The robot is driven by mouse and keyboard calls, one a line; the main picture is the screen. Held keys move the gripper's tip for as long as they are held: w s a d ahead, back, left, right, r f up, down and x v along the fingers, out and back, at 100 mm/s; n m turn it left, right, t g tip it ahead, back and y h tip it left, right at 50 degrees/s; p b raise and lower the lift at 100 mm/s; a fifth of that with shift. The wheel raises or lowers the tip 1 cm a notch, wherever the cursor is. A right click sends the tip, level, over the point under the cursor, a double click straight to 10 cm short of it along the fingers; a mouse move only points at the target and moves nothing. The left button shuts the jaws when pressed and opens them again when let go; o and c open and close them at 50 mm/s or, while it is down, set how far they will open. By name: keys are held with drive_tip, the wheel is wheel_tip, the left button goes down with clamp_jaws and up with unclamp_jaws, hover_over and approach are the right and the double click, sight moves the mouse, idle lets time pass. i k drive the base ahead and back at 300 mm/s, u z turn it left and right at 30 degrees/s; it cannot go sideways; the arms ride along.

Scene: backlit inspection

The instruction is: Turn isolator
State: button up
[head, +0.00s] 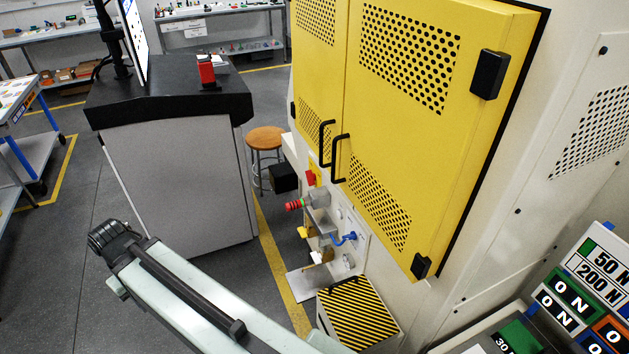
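A red switch handle on a yellow plate, which looks like the isolator (311,177), is on the lower front of the yellow-doored machine, just below the door handles. It is small in the head view, and I cannot read its turn position. My arm runs from the bottom edge up to the left and ends in view at a black joint, well left of the isolator and apart from it. I see no gripper fingers.
Yellow doors (390,110) with black handles (337,158) are above the isolator. A red-ended grey fitting (297,205) and blue part (345,238) are below it. A striped box (355,307), a stool (265,140) and a grey cabinet (180,180) stand nearby. Floor between is clear.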

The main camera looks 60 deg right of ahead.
sight(311, 177)
drive_tip(key=z, duration=0.1)
drive_tip(key=i, duration=1)
drive_tip(key=u, duration=0.05)
